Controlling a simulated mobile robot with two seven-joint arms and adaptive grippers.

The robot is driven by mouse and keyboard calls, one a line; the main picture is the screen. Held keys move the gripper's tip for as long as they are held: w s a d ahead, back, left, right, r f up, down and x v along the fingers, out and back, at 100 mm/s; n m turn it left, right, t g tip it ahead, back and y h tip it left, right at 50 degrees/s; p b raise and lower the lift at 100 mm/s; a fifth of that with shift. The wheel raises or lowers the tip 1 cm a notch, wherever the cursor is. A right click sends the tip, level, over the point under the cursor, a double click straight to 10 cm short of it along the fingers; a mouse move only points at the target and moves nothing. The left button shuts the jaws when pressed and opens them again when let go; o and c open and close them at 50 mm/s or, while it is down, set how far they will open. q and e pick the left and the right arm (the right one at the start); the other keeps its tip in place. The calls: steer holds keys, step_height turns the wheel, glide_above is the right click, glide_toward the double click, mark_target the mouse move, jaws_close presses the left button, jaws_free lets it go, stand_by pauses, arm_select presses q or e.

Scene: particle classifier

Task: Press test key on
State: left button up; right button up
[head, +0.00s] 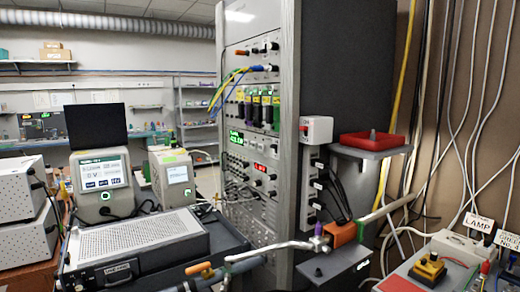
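No gripper of mine shows in the head view. I cannot tell for certain which thing is the test key, as no label naming it is readable. A red square piece with a small dark knob (372,140) rests on a grey wall shelf right of the rack. A white box with a red button (316,130) is mounted on the rack's side. I cannot tell whether any of them is pressed.
A tall instrument rack (285,40) stands in the middle. Two display instruments (103,180) and a perforated metal unit (135,243) are at the left. A metal pipe (275,247) crosses the lower middle. Loose cables (470,90) hang on the right wall. A LAMP sign (478,224) stands below them.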

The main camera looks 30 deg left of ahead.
arm_select(q)
jaws_close()
stand_by(1.2)
